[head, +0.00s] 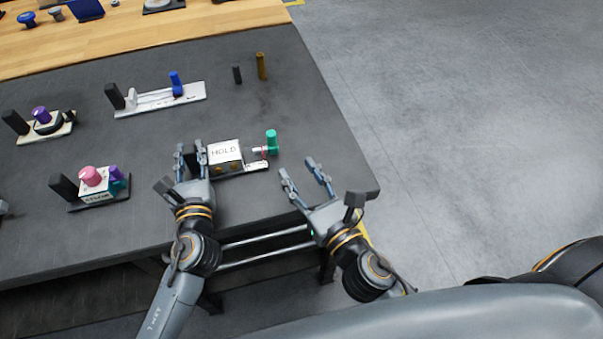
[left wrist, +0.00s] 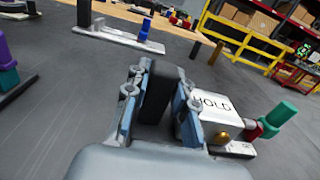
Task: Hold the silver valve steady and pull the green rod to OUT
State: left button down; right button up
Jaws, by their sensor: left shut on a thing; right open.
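The silver valve (head: 225,155), a block marked HOLD, sits on a narrow plate on the dark table. It also shows in the left wrist view (left wrist: 220,110). The green rod end (head: 272,141) stands upright at its right, joined by a thin shaft with a red part. It shows in the left wrist view too (left wrist: 281,114). My left gripper (head: 190,151) is shut on an upright black post (left wrist: 160,88) just left of the block. My right gripper (head: 298,170) is open and empty, to the right of and nearer than the green end, apart from it. Any OUT label is unreadable.
A white fixture with a blue knob (head: 176,85) lies behind. Fixtures with purple (head: 41,114) and pink (head: 91,176) knobs stand to the left. A black peg (head: 237,75) and a brown peg (head: 261,66) stand behind the valve. The table's right edge is close to my right gripper.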

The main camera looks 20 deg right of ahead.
pick_arm(q)
jog(key=shift+a+f, duration=0.1)
jog(key=shift+f, duration=0.1)
jog(key=c, duration=1.3)
grip_release()
jog(key=shift+c, duration=0.2)
jog(key=o, duration=0.3)
jog(key=shift+w, duration=0.1)
pick_arm(e)
jog(key=shift+a, duration=0.15)
pick_arm(q)
jog(key=shift+r, duration=0.1)
